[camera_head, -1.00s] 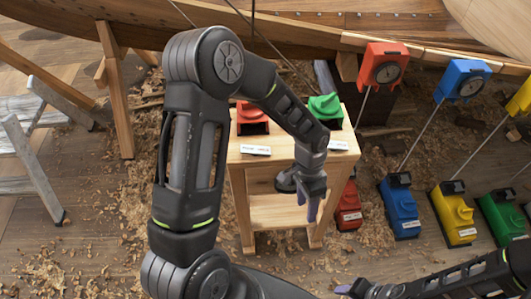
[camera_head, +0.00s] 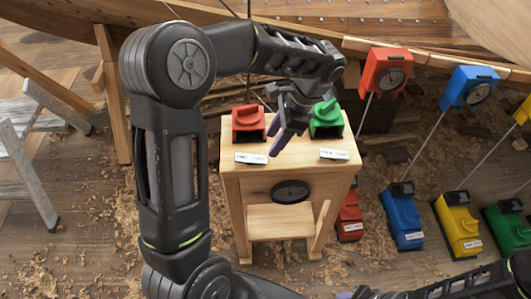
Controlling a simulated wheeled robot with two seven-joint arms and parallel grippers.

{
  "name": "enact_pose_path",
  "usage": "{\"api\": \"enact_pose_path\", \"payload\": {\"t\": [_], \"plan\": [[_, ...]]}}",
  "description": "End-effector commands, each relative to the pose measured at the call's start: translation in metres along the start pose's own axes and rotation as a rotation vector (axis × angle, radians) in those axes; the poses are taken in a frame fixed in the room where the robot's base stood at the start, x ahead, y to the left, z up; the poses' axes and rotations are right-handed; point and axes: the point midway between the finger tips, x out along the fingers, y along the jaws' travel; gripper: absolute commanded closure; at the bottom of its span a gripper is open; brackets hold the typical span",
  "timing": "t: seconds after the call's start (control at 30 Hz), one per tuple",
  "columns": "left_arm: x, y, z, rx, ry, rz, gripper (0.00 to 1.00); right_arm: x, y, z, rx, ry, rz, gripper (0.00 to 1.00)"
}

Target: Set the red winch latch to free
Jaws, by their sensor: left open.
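A red box with a red knob on top (camera_head: 249,121) stands at the left of the small wooden table, with a white label before it. A red winch-like unit (camera_head: 349,218) stands on the floor right of the table, partly hidden by it. A red gauge block (camera_head: 386,70) hangs above it on a cable. I cannot tell which red part is the latch, nor read any setting. My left gripper (camera_head: 287,132) is open and empty over the tabletop, between the red box and the green box (camera_head: 326,119). My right gripper (camera_head: 358,293) shows only partly at the bottom edge.
Blue (camera_head: 401,215), yellow (camera_head: 458,224) and green (camera_head: 506,228) floor units stand to the right. The wooden hull (camera_head: 380,25) spans the back. A stepladder (camera_head: 30,160) stands left.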

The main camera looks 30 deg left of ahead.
Motion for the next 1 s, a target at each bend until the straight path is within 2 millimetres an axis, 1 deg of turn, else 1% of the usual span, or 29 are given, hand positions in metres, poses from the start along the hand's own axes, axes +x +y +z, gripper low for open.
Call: {"api": "enact_pose_path", "payload": {"t": [0.03, 0.07, 0.3, 0.4, 0.53, 0.77, 1.0], "plan": [[0.010, 0.000, -0.001, -0.001, -0.001, 0.003, 0.51, 0.004, 0.002, 0.000, 0.000, 0.000, 0.000, 0.64], [0.014, 0.000, -0.001, 0.000, 0.000, 0.003, 0.51, 0.005, 0.002, 0.000, 0.000, 0.000, 0.000, 0.64], [0.049, 0.001, 0.000, -0.001, -0.001, 0.003, 0.51, 0.002, 0.001, 0.000, 0.000, 0.000, 0.000, 0.64], [0.059, 0.000, 0.000, 0.000, 0.000, 0.002, 0.51, 0.001, 0.000, 0.000, 0.000, 0.000, 0.000, 0.64], [0.065, 0.000, 0.000, -0.001, 0.001, 0.001, 0.51, 0.001, 0.000, 0.000, 0.000, 0.000, 0.000, 0.64], [0.066, 0.000, 0.000, -0.001, 0.001, 0.001, 0.51, 0.001, 0.001, 0.000, 0.000, 0.000, 0.000, 0.64], [0.066, 0.000, 0.000, -0.001, 0.001, 0.001, 0.71, 0.001, 0.001, 0.000, 0.000, 0.000, 0.000, 0.64]]}}
